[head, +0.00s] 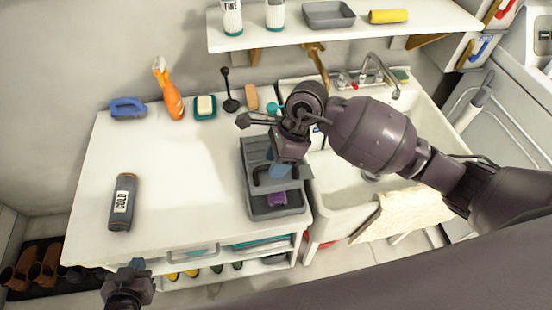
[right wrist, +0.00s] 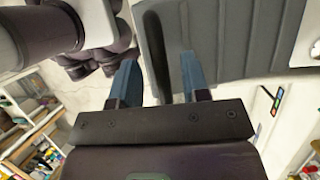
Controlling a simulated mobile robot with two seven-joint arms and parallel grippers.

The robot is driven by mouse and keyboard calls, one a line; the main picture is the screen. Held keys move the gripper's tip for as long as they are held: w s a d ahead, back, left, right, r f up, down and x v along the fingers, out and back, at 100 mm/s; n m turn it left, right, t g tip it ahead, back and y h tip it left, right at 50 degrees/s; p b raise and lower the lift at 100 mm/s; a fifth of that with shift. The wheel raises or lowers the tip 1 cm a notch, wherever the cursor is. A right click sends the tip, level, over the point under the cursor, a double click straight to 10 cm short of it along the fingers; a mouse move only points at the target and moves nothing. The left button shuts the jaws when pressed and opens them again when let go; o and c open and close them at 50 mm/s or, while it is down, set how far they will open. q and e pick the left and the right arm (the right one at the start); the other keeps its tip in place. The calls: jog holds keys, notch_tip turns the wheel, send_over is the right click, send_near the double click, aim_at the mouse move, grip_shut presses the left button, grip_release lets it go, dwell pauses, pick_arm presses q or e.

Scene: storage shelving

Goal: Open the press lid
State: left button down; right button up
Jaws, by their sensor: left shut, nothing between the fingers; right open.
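The grey press (head: 257,152) stands at the right end of the white counter, beside the sink. A purple item (head: 277,199) shows in its lower front part. My right gripper (head: 277,170) is over the press, fingers pointing down. In the right wrist view its two blue fingers (right wrist: 157,78) are apart, with a dark curved bar, perhaps the press handle (right wrist: 155,50), between them and a grey ribbed panel (right wrist: 235,40) beside them. I cannot tell whether they touch it. My arm hides part of the press. My left gripper (head: 134,264) is shut and empty before the counter's front edge.
A shelf (head: 345,32) hangs above. The counter's middle is clear.

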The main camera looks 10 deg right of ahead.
pick_arm(q)
jog(key=shift+s, duration=0.1)
pick_arm(e)
jog(key=shift+c, duration=0.2)
grip_shut()
jog(key=shift+w+r, duration=0.1)
